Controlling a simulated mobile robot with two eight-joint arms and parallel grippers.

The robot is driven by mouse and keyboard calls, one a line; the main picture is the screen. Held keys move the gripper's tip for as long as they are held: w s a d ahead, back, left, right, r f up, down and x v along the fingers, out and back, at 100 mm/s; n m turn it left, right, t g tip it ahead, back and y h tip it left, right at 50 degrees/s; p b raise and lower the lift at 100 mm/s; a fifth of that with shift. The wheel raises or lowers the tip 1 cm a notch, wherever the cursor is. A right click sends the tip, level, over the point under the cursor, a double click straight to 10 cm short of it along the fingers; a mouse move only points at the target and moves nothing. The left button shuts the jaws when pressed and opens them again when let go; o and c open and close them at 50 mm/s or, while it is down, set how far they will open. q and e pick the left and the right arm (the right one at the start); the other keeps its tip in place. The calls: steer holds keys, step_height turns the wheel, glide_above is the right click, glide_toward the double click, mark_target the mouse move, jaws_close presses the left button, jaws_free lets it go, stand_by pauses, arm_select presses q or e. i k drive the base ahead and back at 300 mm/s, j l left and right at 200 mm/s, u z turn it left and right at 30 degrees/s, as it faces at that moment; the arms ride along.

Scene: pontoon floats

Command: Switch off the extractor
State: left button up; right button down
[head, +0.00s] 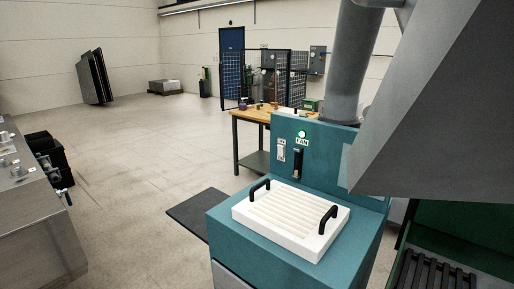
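The teal extractor cabinet (235,225) stands at the centre right. Its upright back panel (335,139) carries a lit green lamp (302,134) above a "FAN" label (302,142). Below the label is a dark switch or lever (298,163); its exact position is too small to tell. A small white plate or switch (281,152) with a label above it sits to its left. A white slatted panel (290,222) with two black handles lies on the cabinet's top. Neither of my grippers is in view.
A grey duct (350,70) rises behind the cabinet, and a large grey slanted hood (450,120) covers the upper right. A wooden-topped bench (250,114) stands behind. A metal counter (35,225) is at left. Open floor (140,160) lies between, with a dark mat (195,212).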

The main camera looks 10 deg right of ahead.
mark_target(281, 148)
steer(key=i+j+u, duration=0.1)
steer(key=i+j, duration=1.15)
